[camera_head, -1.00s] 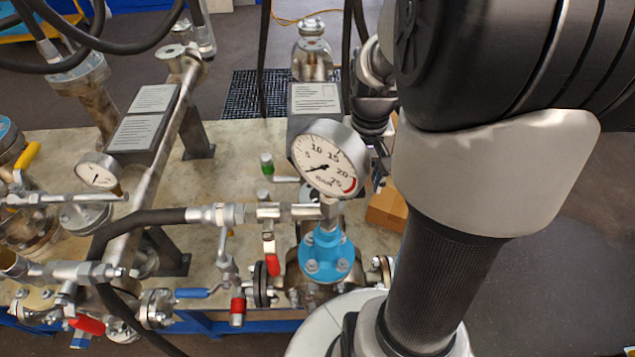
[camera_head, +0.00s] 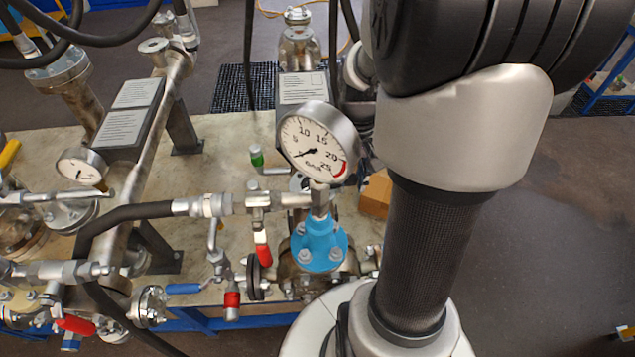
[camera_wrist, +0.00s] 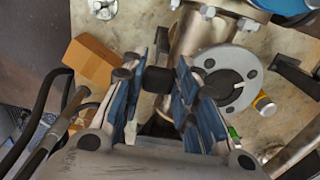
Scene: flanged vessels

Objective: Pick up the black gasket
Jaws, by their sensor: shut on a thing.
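In the wrist view my gripper (camera_wrist: 157,98) has its two blue-padded fingers closed on a small black piece, which I take to be the black gasket (camera_wrist: 157,79). It sits between the fingertips and looks like a dark block from this angle; its full shape is hidden. Whether it still touches what lies below cannot be told. In the head view the gripper and gasket are mostly hidden behind the pressure gauge (camera_head: 318,143) and my arm.
A grey flange (camera_wrist: 226,62) with bolt holes lies just right of the fingers in the wrist view. An orange-brown block (camera_wrist: 90,62) is at left. A blue flanged fitting (camera_head: 320,243) stands under the gauge, with pipes and valves crowding the bench (camera_head: 225,150).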

